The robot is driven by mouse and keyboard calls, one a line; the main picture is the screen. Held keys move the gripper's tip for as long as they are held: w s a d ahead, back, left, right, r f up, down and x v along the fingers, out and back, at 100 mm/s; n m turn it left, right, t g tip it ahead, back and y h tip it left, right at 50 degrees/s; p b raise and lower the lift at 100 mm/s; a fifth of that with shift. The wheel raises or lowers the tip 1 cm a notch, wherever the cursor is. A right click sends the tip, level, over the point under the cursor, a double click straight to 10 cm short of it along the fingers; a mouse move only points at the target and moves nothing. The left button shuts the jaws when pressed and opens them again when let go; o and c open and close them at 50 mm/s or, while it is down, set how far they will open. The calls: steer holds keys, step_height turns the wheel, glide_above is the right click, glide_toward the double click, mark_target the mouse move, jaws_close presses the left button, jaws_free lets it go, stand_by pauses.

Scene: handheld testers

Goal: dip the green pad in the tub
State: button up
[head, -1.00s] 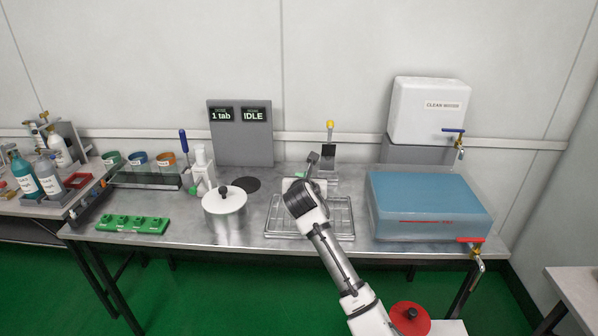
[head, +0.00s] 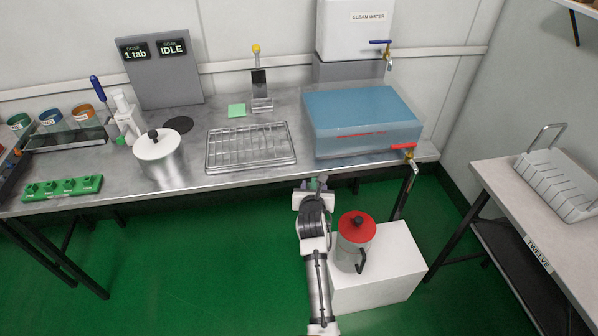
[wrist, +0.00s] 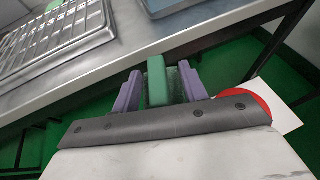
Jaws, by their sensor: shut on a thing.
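My gripper (head: 313,184) is low in front of the bench, below its front edge, between the wire rack and the tub in the picture. In the wrist view its two purple fingers (wrist: 158,90) are shut on a small upright green block, the green pad (wrist: 157,80). In the head view the pad is only a tiny green spot at the fingertips. The tub (head: 365,147) is a big clear box with blue contents, at the bench's right end. It stands above and to the right of my gripper, apart from it. A red-handled tap (head: 404,147) is on its front.
A flat green square (head: 236,110) lies on the bench behind the wire rack (head: 250,163). A white-lidded pot (head: 160,165) stands left of the rack. Close right of my arm, a red-lidded jug (head: 350,258) stands on a white block (head: 385,285). Green floor is clear to the left.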

steer(key=shift+s+d+f, duration=0.3)
steer(key=shift+d+f, duration=0.55)
steer(key=shift+d, duration=0.1)
steer(key=shift+w+a+r, duration=0.2)
steer(key=shift+w+r, duration=0.1)
steer(key=shift+r, duration=0.15)
steer(key=shift+f, duration=0.1)
